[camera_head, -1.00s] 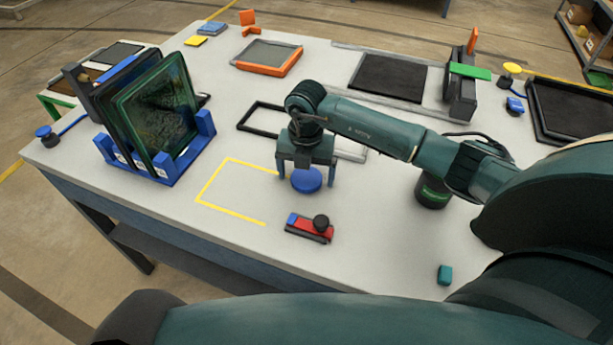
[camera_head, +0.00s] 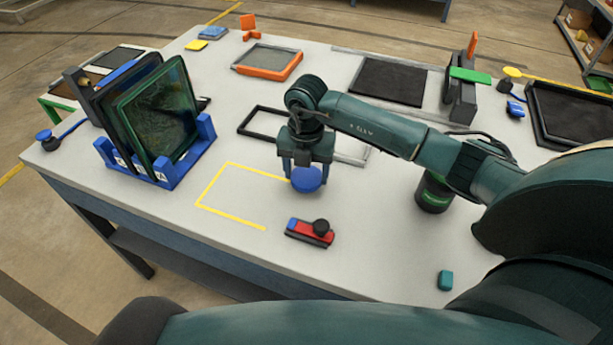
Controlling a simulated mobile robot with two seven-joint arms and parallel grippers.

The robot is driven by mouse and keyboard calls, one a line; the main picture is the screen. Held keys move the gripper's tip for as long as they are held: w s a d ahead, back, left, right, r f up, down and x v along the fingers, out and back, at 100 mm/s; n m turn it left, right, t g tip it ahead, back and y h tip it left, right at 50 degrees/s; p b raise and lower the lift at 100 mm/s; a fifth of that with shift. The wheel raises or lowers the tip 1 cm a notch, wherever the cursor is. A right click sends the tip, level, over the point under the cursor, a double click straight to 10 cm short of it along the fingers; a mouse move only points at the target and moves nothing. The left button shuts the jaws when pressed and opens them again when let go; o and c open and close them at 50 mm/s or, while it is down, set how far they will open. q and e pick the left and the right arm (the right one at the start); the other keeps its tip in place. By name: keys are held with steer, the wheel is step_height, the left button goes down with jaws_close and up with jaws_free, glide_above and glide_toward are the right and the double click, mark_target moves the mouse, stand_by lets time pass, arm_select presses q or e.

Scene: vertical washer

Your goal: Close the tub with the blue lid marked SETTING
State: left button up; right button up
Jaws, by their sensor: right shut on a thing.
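A round blue lid (camera_head: 307,181) is on the table below my right gripper (camera_head: 305,176), just right of the yellow outline. Its marking cannot be read from here. The gripper points down, and its two fingers are shut on the lid's sides. I cannot tell whether the lid rests on the table or is slightly raised. No open tub can be made out for certain. My left gripper is not in view.
A blue rack (camera_head: 168,182) with dark panes stands at the left. A red and blue block with a black knob (camera_head: 320,227) lies in front of the gripper. A black frame (camera_head: 250,122) lies behind. The yellow-outlined area (camera_head: 228,163) is clear.

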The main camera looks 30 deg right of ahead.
step_height(320, 180, up, 8)
steer(key=shift+r+b, duration=0.15)
steer(key=shift+b, duration=0.2)
steer(key=n, duration=2.4)
glide_toward(305, 185)
steer(key=s+a+r, duration=0.1)
steer(key=s, duration=0.1)
steer(key=s+n, duration=0.1)
steer(key=n, duration=0.5)
steer(key=s+a+n, duration=0.1)
steer(key=s+n, duration=0.1)
steer(key=n, duration=0.5)
steer(key=s+n, duration=0.2)
steer(key=n, duration=0.4)
steer(key=shift+a+n, duration=0.3)
steer(key=shift+n, duration=0.1)
steer(key=shift+s, duration=0.15)
